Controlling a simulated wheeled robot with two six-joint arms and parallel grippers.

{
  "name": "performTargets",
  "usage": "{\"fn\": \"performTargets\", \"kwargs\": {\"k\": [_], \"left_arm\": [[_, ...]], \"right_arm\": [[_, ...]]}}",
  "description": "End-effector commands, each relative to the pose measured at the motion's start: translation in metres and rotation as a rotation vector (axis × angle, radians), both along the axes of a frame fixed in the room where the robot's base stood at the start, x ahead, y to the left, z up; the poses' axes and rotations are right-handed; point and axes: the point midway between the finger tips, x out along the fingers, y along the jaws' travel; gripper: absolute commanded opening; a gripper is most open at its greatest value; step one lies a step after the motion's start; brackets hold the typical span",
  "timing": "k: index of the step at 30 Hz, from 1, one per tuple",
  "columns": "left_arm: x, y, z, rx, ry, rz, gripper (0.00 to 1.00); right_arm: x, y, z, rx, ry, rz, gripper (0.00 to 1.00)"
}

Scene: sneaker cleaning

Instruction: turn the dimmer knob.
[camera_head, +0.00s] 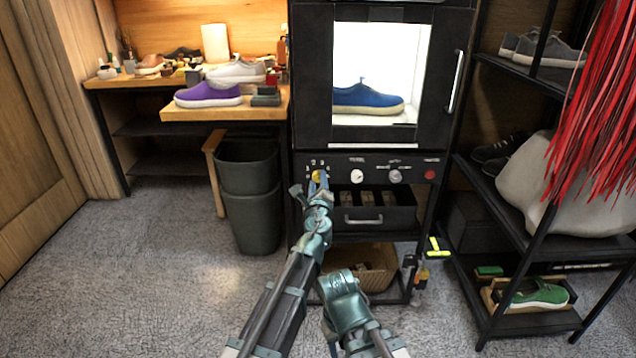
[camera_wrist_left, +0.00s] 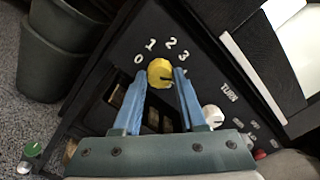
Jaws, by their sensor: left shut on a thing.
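The yellow dimmer knob (camera_wrist_left: 160,72) sits on the black control panel of the cabinet, with the white numbers 0 to 3 arced around it in the left wrist view. A dark mark shows on its face toward the lower right, but I cannot tell its exact setting. In the head view the knob (camera_head: 316,176) is partly hidden behind my left gripper (camera_head: 318,184). The blue fingers of my left gripper (camera_wrist_left: 161,77) lie on either side of the knob, shut on it.
The panel also holds a white knob (camera_head: 356,176), a grey knob (camera_head: 395,176) and a red button (camera_head: 430,174). Above it, a blue sneaker (camera_head: 368,98) stands in the lit cabinet. A drawer handle (camera_head: 363,219) is below. A dark bin (camera_head: 250,205) stands left.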

Motion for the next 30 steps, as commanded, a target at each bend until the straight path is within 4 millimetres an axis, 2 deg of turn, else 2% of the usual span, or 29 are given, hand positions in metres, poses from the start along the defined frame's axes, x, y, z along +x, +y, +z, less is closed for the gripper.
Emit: {"fn": "performTargets", "kwargs": {"k": [15,30], "left_arm": [[-0.0003,-0.0003,0.0000,-0.416,0.001,-0.001,0.00],[-0.0004,-0.0004,0.0001,-0.593,0.000,-0.001,0.00]], "right_arm": [[0.0000,0.0000,0.0001,0.000,0.000,0.000,0.50],[0.0000,0.0000,0.0002,0.000,0.000,0.000,0.50]]}}
